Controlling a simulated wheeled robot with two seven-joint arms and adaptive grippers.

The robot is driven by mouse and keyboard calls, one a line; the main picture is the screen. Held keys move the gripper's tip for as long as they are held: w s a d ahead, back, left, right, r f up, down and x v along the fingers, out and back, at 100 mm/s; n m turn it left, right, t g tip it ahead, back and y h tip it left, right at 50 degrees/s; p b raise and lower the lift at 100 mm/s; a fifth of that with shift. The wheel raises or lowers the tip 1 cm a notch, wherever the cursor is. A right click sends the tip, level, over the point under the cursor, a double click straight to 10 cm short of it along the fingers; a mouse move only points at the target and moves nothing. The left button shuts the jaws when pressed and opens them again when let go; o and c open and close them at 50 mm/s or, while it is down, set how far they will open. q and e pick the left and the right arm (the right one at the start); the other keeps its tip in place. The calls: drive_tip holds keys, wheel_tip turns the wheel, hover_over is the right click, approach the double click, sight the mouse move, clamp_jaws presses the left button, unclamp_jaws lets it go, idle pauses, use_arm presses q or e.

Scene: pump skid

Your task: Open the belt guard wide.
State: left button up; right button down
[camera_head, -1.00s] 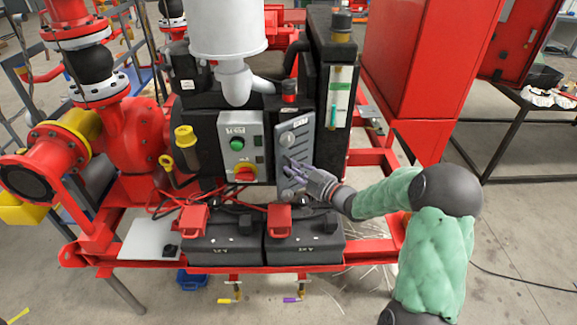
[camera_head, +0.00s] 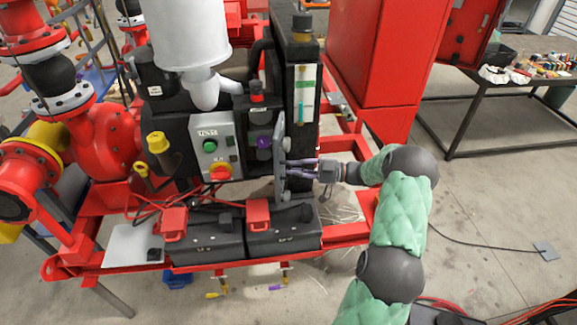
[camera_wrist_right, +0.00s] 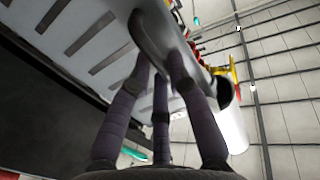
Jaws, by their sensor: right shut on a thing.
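The belt guard (camera_head: 280,155) is a grey slotted panel on the front of the black machine housing. It stands swung out and shows nearly edge-on in the head view, with the space to its left uncovered. A purple round part (camera_head: 264,142) shows there. My right gripper (camera_head: 289,168) is to the right of the guard, its dark fingers shut on the handle on its outer face. In the right wrist view the fingers close around the grey handle (camera_wrist_right: 152,35), with the slotted face (camera_wrist_right: 90,40) beside it. My left gripper is not in view.
The control box (camera_head: 213,145) with green and red knobs is left of the guard. Two black batteries (camera_head: 205,240) with red clamps sit below. A red cabinet (camera_head: 375,60) stands behind right.

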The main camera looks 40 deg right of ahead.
drive_tip(key=shift+d+r, duration=0.25)
drive_tip(key=shift+d, duration=0.35)
drive_tip(key=shift+d+r, duration=0.1)
drive_tip(key=c, duration=1.2)
unclamp_jaws()
drive_tip(key=shift+c, duration=0.2)
drive_tip(key=shift+o, duration=0.5)
drive_tip(key=shift+w+f, duration=0.15)
drive_tip(key=shift+f, duration=0.1)
drive_tip(key=v, duration=1.2)
